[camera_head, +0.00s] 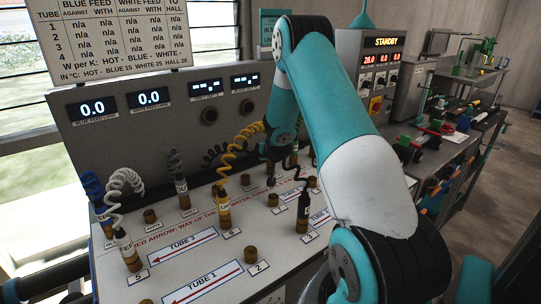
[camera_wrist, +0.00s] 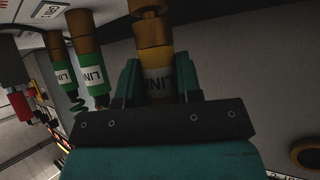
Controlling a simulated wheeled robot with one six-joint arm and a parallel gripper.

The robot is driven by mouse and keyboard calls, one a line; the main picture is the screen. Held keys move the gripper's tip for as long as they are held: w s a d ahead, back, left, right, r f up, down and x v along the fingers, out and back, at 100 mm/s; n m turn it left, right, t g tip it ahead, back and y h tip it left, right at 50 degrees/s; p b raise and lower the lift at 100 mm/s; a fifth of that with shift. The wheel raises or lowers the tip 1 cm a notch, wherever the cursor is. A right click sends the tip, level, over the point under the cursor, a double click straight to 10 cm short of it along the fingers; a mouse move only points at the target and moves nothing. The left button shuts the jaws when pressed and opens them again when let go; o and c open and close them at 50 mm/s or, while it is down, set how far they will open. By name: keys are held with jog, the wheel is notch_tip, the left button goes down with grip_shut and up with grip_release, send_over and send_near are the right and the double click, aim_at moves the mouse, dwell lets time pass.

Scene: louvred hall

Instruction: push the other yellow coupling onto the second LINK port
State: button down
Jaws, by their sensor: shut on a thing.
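My gripper (camera_wrist: 158,78) is shut around a coupling (camera_wrist: 158,88) with a pale LINK label, upside down in the wrist view. Its dim body looks yellow-brown. A brass-coloured fitting (camera_wrist: 152,36) stands in line with its end; I cannot tell whether the two are joined or apart. In the head view a yellow coiled hose (camera_head: 238,148) runs from a yellow coupling (camera_head: 224,208) on the bench up behind my arm. My fingers and the hose's other end are mostly hidden there. The ports' LINK lettering is too small to read.
Two green couplings (camera_wrist: 91,80) labelled LINK stand close to the left of my fingers.

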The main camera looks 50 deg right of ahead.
jog(key=shift+r+p, duration=1.75)
jog(key=shift+r, duration=1.45)
jog(key=shift+f, duration=0.1)
